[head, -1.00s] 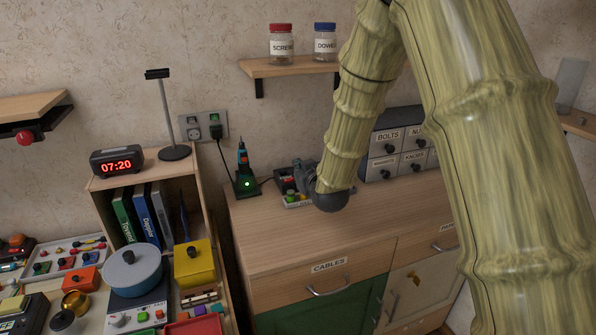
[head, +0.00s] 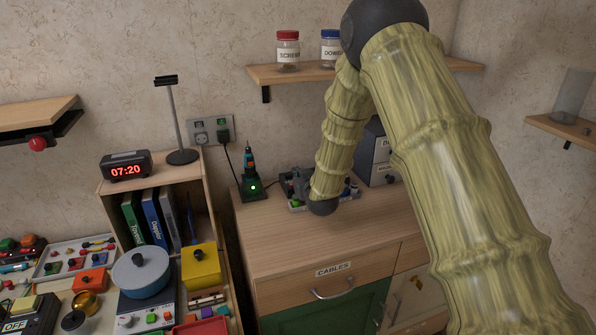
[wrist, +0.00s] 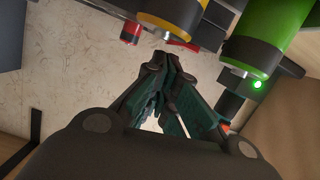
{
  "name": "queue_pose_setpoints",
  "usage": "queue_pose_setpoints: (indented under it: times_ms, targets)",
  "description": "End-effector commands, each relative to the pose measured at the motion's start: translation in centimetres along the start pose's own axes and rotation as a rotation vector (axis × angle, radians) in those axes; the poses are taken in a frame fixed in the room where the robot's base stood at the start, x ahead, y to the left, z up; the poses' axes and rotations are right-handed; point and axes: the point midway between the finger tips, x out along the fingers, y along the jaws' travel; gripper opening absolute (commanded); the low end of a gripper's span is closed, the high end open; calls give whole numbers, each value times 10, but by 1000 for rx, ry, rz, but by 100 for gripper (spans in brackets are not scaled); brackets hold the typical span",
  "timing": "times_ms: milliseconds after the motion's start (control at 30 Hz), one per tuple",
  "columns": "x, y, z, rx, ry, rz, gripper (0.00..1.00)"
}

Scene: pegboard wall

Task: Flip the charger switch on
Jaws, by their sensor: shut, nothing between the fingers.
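A charger stand (head: 252,190) with a lit green lamp and an upright tool in it stands at the back left of the cabinet top. Its black cord runs up to a grey double wall socket plate (head: 202,138). Any switch setting is too small to tell. My gripper (head: 297,182) is right of the charger, low over the cabinet top, partly hidden by my arm. In the wrist view my gripper (wrist: 168,62) has its dark green fingers shut and empty. A glowing green lamp (wrist: 257,84) on a dark block shows right of the fingers, apart from them.
A tray with small coloured pieces (head: 295,205) lies under and beside my gripper. Green (wrist: 252,48) and yellow (wrist: 172,14) cylinders are close beyond the fingers. The cabinet's front top (head: 310,240) is clear.

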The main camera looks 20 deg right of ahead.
Motion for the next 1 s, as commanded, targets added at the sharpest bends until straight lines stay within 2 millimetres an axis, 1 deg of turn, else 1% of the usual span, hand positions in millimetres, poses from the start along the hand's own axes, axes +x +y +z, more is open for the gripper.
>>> queue_pose_setpoints:
  times_ms: [467, 633, 667, 867, 1000]
  targets:
    - [1, 0, 4, 0, 0, 0, 0]
    - [4, 4, 16, 9, 0, 0, 0]
    - [3, 3, 11, 7, 0, -1, 0]
    - [2, 3, 11, 6, -2, -1, 0]
    - [0, 4, 1, 6, -1, -2, 0]
